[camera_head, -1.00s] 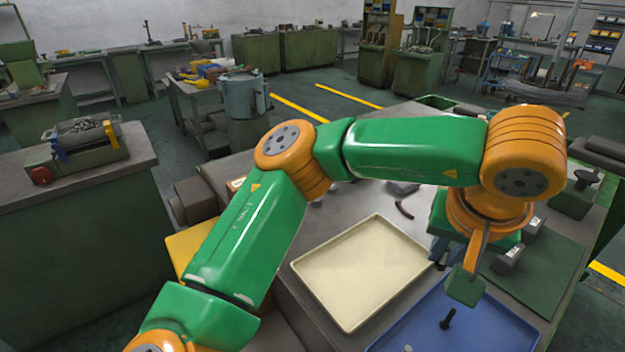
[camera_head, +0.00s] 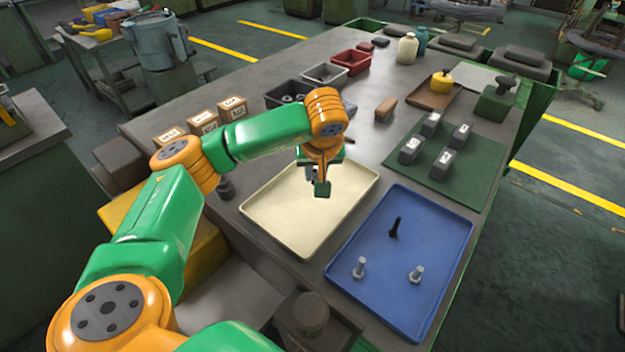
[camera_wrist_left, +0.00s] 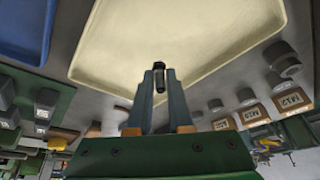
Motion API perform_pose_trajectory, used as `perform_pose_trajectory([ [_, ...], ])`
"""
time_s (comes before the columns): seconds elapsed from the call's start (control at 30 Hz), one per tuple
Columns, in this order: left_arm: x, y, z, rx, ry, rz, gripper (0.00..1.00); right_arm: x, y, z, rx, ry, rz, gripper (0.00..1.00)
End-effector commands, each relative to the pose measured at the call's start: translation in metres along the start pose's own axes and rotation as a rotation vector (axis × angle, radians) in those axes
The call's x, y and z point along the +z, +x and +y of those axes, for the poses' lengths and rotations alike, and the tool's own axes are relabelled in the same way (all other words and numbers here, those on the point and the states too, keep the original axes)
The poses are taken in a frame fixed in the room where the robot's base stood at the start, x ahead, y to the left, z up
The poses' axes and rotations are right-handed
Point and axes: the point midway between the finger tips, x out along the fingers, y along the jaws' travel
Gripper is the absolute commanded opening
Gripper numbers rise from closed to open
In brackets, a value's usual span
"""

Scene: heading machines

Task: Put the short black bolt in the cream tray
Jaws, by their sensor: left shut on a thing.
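The cream tray (camera_head: 290,232) lies on the grey bench in the head view and fills the upper middle of the left wrist view (camera_wrist_left: 190,35). My left gripper (camera_head: 322,188) hangs over the far part of this tray. In the left wrist view its fingers (camera_wrist_left: 161,88) are shut on a short black bolt (camera_wrist_left: 160,76), held between the tips. The head view does not clearly show this bolt. Another black bolt (camera_head: 395,226) stands in the blue tray (camera_head: 376,295). My right gripper is not in view.
Two silver bolts (camera_head: 360,267) (camera_head: 416,273) stand in the blue tray, right of the cream tray. Several dark weights (camera_head: 440,160) stand on a green mat. Small boxes (camera_head: 202,122) and open bins (camera_head: 290,93) are behind the arm.

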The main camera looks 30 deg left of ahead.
Motion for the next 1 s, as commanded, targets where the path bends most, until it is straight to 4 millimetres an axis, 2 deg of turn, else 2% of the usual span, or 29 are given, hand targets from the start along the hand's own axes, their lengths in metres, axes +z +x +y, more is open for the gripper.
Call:
perform_pose_trajectory([
  [0.07, 0.0, 0.01, -0.008, -0.005, 0.001, -0.002, 0.0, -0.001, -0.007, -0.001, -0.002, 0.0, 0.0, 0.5],
  [0.13, 0.006, 0.021, -0.006, -0.004, 0.003, -0.004, 0.0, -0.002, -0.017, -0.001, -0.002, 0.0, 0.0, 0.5],
  [0.23, 0.011, 0.034, -0.006, -0.002, 0.002, -0.002, 0.0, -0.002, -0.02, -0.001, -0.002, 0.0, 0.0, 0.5],
  [0.57, 0.013, 0.041, -0.004, 0.001, 0.001, 0.0, 0.0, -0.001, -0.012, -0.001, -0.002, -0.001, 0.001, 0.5],
  [0.6, 0.013, 0.04, -0.004, 0.001, 0.001, 0.0, 0.23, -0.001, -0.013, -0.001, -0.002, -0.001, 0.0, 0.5],
  [0.7, 0.013, 0.04, -0.004, 0.001, 0.001, 0.0, 0.48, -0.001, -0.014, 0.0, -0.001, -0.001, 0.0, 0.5],
  [1.0, 0.012, 0.037, -0.004, 0.001, 0.001, 0.0, 0.48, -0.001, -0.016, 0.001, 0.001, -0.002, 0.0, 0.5],
])
